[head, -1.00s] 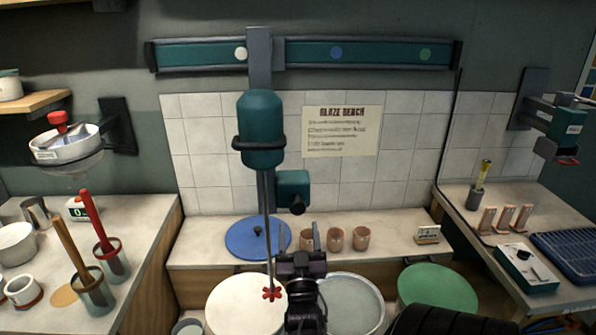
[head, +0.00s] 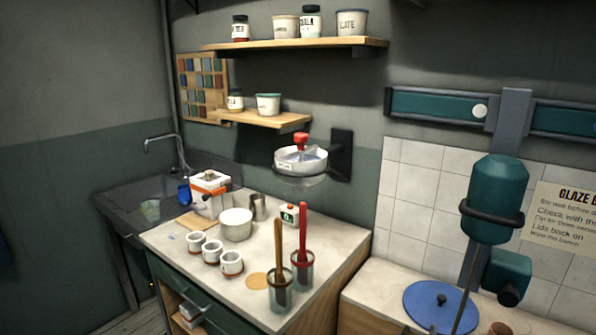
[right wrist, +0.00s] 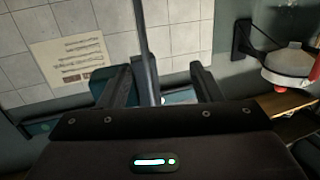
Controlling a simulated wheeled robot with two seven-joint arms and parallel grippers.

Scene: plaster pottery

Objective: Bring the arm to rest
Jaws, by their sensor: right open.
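My right gripper (right wrist: 162,84) shows in the right wrist view with its two dark fingers spread apart. A thin grey shaft (right wrist: 146,50) runs down the picture between the fingers; I cannot tell how far beyond them it stands. Nothing is seen clamped between the fingers. Neither gripper shows in the head view, and my left gripper is in no view. The teal mixer (head: 495,195) hangs from its wall rail at the right of the head view, its shaft reaching down past a blue disc lid (head: 427,308).
The left counter (head: 180,238) bears white cups, a bowl (head: 236,224), a box (head: 210,193) and two jars with tall handles (head: 302,268). A sieve (head: 300,160) juts from the wall above. A sink (head: 150,200) stands at the far left. Shelves (head: 300,45) hold pots.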

